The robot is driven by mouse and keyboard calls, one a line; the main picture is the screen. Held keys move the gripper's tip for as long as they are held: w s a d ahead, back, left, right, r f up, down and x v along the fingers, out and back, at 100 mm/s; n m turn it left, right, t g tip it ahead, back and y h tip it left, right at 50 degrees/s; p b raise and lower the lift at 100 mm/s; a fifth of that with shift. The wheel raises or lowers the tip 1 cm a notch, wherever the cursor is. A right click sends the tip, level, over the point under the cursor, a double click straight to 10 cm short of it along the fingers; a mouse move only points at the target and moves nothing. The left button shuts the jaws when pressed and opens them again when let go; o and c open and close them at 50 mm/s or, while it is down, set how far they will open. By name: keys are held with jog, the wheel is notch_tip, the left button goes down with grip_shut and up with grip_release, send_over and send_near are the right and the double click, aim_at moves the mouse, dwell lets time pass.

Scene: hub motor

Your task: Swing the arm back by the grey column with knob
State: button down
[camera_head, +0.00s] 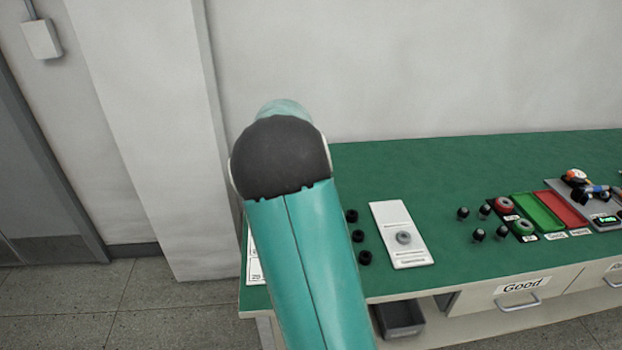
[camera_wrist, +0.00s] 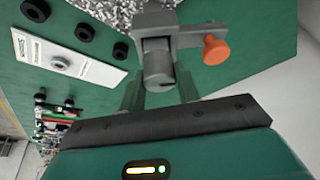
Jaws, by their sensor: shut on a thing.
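In the wrist view, the grey column (camera_wrist: 158,65) stands between the two green fingers of my gripper (camera_wrist: 159,88). My gripper is shut on it. A grey arm piece extends from the column's upper part to the right, and an orange knob (camera_wrist: 215,48) is on that side. In the head view, my teal arm covers the middle of the picture and hides my gripper and the grey column.
The green bench (camera_head: 450,180) holds a white plate (camera_head: 402,235) with a grey ring, several black round parts, and green (camera_head: 538,212) and red (camera_head: 562,208) trays at right. A drawer marked Good (camera_head: 520,292) is below. The wall is behind.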

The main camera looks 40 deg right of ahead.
jog(key=shift+m+g, duration=0.6)
jog(key=shift+m, duration=0.9)
jog(key=c, duration=1)
grip_release()
jog(key=v, duration=1.3)
jog(key=shift+a+r, duration=0.3)
